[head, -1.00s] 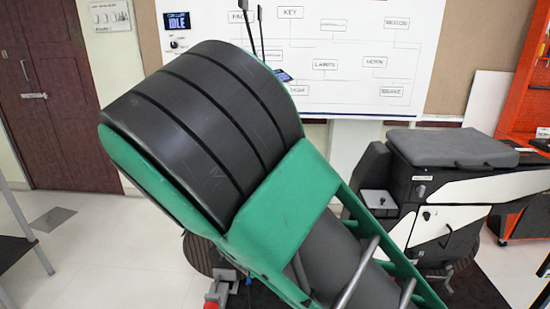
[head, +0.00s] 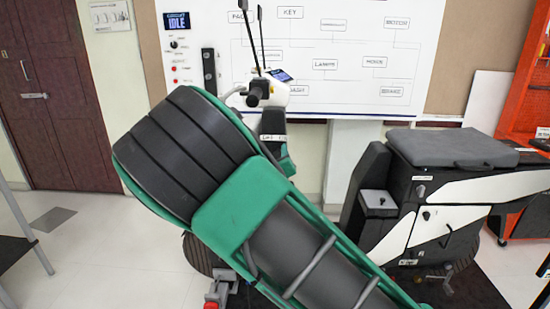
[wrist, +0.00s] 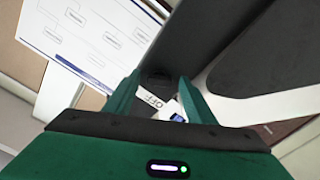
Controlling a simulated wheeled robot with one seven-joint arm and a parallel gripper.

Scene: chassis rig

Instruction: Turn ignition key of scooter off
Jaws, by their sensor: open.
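The scooter's black and white seat body (head: 450,190) stands at the right in the head view. Its handlebar (head: 258,92) and front column (head: 273,135) show behind my green and black arm, which covers much of the middle. My gripper is not visible in the head view. In the wrist view my gripper (wrist: 160,90) is open, its two green fingers pointing at a dark panel. A white label reading OFF (wrist: 150,101) shows between the fingers, beside a small blue and white patch. A dark round spot (wrist: 158,77) lies between the fingertips. I cannot make out the key clearly.
A whiteboard (head: 340,62) with labelled boxes hangs behind the scooter. A small display (head: 177,21) there reads IDLE. A red shelf unit (head: 522,95) stands at the far right, a brown door (head: 50,95) at the left.

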